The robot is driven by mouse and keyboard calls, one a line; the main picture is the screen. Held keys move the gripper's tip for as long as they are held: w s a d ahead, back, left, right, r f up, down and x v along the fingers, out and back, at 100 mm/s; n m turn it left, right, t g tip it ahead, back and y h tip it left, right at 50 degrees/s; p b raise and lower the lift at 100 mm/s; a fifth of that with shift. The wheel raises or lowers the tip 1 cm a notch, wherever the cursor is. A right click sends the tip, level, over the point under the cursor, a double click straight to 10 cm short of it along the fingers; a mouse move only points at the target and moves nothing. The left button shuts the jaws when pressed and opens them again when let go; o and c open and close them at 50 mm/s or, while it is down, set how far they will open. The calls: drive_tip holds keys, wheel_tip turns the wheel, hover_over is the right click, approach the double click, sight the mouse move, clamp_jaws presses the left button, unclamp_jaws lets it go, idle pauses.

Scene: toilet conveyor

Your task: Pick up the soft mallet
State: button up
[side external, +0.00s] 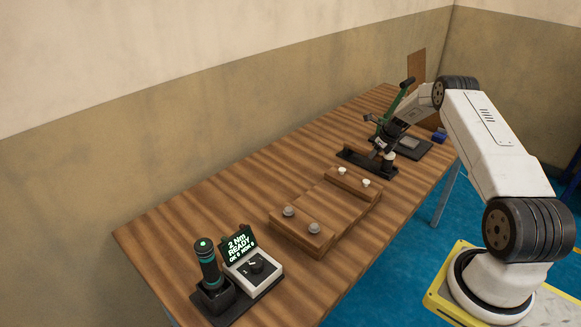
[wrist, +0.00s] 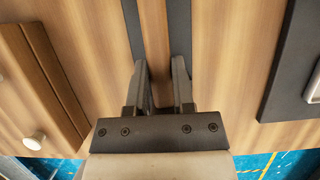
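What looks like the soft mallet has a pale, dark-based head (side external: 389,155) at the right end of a dark holder (side external: 352,157) on the bench. In the wrist view, a wooden strip, apparently its handle (wrist: 153,25), runs up between the dark strips of the holder (wrist: 181,25). My gripper (side external: 381,147) is low over the holder. In the wrist view its two fingers (wrist: 160,70) are parted and stand close on either side of the wooden strip. I cannot tell whether they touch it. The gripper body hides what lies below.
A wooden fixture with metal knobs (side external: 322,213) lies nearer the camera. A green-levered device (side external: 403,97) and a dark plate (side external: 411,147) stand beyond the gripper. A driver in a stand (side external: 209,264) and a controller with display (side external: 250,266) are at the bench's near end.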

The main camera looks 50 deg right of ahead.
clamp_jaws()
drive_tip(key=shift+r, duration=0.1)
drive_tip(key=shift+r, duration=0.1)
drive_tip(key=shift+r, duration=1.6)
drive_tip(key=shift+s+a+r, duration=0.15)
drive_tip(key=shift+s+r, duration=0.1)
drive_tip(key=shift+r, duration=0.05)
drive_tip(key=s+a+r, duration=0.8)
drive_tip(key=s+r, duration=0.1)
drive_tip(key=s, duration=0.1)
drive_tip(key=shift+s+a, duration=0.2)
